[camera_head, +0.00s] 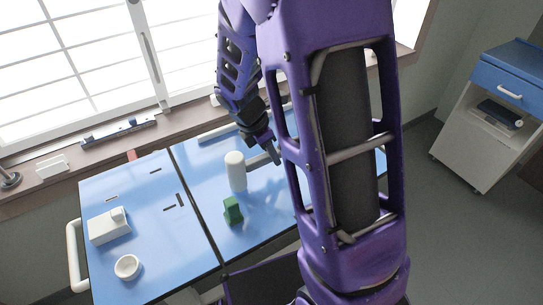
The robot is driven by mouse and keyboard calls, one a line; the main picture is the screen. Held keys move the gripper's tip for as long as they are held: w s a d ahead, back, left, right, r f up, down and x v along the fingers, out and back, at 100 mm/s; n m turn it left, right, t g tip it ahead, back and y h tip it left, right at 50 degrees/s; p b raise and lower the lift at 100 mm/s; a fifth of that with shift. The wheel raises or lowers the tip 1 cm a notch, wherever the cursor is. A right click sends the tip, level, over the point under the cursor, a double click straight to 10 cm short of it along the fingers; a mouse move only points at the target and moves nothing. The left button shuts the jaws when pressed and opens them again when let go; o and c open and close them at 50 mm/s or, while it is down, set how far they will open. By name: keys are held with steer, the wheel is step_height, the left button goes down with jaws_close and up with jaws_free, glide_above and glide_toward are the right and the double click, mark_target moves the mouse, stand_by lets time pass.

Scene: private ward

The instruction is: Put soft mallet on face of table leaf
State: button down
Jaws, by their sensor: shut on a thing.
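The soft mallet (236,172) seems to be the thing with a pale cylindrical head and a grey handle running right. My gripper (268,150) is shut on the handle, over the right part of the blue table; its fingertips are small and partly hidden. The head looks upright; I cannot tell whether it touches the surface. The blue table top is split by a dark seam into a left leaf (140,225) and a right part (205,152). My own arm hides much of the right part.
A green block (233,210) stands just below the mallet head. A white box (109,227) and a small white cup (127,267) sit on the left leaf, with small dark slots near its middle. A window sill (40,185) runs behind. A bedside cabinet (490,110) stands right.

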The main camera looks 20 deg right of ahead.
mark_target(257, 159)
steer(key=shift+f, duration=0.5)
steer(key=shift+f, duration=0.15)
steer(key=c, duration=0.6)
jaws_free()
steer(key=v, duration=1.2)
steer(key=shift+r+p, duration=0.3)
steer(key=shift+p, duration=0.1)
